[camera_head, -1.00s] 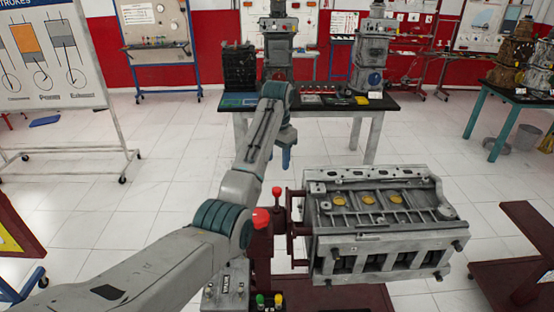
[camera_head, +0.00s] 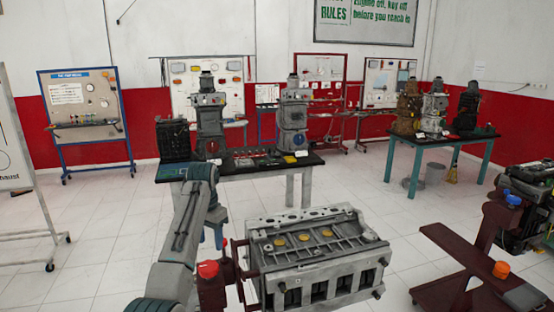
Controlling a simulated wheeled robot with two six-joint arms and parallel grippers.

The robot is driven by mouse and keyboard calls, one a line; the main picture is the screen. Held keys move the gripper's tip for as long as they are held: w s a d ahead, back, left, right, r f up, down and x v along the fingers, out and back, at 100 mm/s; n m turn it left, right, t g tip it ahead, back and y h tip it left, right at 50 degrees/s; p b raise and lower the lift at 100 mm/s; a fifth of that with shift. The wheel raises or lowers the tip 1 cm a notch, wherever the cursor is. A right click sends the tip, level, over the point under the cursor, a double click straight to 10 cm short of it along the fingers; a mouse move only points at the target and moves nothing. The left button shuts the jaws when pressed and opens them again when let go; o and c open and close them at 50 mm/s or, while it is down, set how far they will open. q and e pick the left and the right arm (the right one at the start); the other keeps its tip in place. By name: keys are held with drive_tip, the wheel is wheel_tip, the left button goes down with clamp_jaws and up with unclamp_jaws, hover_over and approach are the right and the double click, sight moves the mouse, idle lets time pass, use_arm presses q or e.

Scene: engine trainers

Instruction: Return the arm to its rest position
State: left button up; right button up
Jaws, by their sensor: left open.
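My left arm (camera_head: 178,245) rises from the bottom left and reaches forward, bending down at its far end. My left gripper (camera_head: 219,238) hangs from that bend, small and partly hidden behind the arm, with blue parts at its tip. It is open, and I see nothing held in it. It appears just left of the grey engine block (camera_head: 318,262), in front of the back table; its distance from either is hard to judge. My right arm and gripper are not in view.
The engine block sits beside a dark red stand with a red knob (camera_head: 208,269), close to my arm. A black-topped table (camera_head: 262,170) with engine models stands behind. A dark red stand (camera_head: 445,290) is at right. White floor (camera_head: 105,225) is clear at left.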

use_arm(q)
drive_tip(key=s+a+f+n+t, duration=0.1)
drive_tip(key=s+a+f+n, duration=0.15)
drive_tip(key=s+f, duration=0.85)
drive_tip(key=s+a+f+n+t, duration=0.1)
drive_tip(key=s+a+f, duration=0.3)
drive_tip(key=s+f, duration=0.75)
drive_tip(key=s+a+r+n+t, duration=0.1)
drive_tip(key=s+a+r+t, duration=0.1)
drive_tip(key=s, duration=2.6)
wheel_tip(320, 180, down, 39)
drive_tip(key=a+g+y+b, duration=0.1)
drive_tip(key=a+g+b, duration=0.1)
drive_tip(key=b, duration=0.6)
drive_tip(key=s+f+b, duration=0.3)
drive_tip(key=s+f, duration=0.6)
drive_tip(key=f, duration=0.3)
drive_tip(key=s+a+f+b, duration=0.1)
drive_tip(key=s+f+b, duration=0.2)
drive_tip(key=s+f, duration=0.7)
wheel_tip(320, 180, down, 4)
drive_tip(key=shift+a+r+n+g, duration=0.2)
drive_tip(key=shift+a+n+g, duration=0.05)
drive_tip(key=shift+n+g, duration=0.15)
